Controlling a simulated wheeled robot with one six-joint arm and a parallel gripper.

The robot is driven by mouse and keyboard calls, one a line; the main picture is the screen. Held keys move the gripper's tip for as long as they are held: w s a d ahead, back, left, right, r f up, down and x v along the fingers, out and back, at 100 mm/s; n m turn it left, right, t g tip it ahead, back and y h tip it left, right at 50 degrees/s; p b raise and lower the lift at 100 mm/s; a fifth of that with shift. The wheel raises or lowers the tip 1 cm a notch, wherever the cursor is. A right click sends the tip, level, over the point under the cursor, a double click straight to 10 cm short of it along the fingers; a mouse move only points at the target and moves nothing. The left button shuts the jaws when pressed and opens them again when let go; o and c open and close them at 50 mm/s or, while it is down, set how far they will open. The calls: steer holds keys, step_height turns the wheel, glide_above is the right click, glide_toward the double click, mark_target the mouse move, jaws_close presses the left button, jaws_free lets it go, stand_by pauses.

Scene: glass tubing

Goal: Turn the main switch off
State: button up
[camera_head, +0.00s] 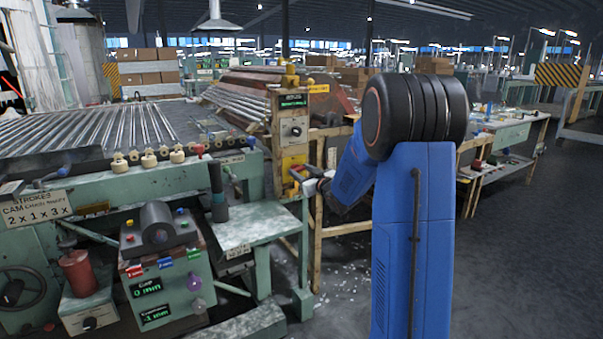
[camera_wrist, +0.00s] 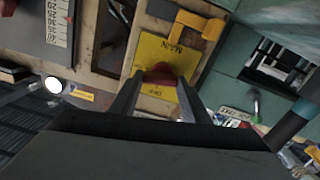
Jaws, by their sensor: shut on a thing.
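The main switch has a yellow plate (camera_wrist: 178,50) with the words MAIN and OFF, turned sideways or upside down in the wrist view. Its red handle (camera_wrist: 160,72) sits between the two fingers of my gripper (camera_wrist: 161,80), which is shut on it. The fingers partly hide the lower plate, and I cannot tell the handle's exact setting. In the head view the yellow plate (camera_head: 293,163) is on the front of a tall beige post. My gripper (camera_head: 308,185) reaches it from the right, and the handle is too small to make out there.
The beige control post (camera_head: 293,108) carries a dial and green display above the switch. A roller machine (camera_head: 90,130) stands at left, with a green control box (camera_head: 165,265) in front. A small green table (camera_head: 250,228) is below the post. Open floor lies to the right.

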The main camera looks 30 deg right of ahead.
steer(key=n, duration=0.8)
steer(key=shift+a, duration=0.15)
steer(key=n, duration=0.4)
steer(key=shift+a, duration=0.1)
steer(key=shift+f+n, duration=0.15)
steer(key=shift+n, duration=1.65)
steer(key=o, duration=1)
steer(key=shift+o, duration=0.2)
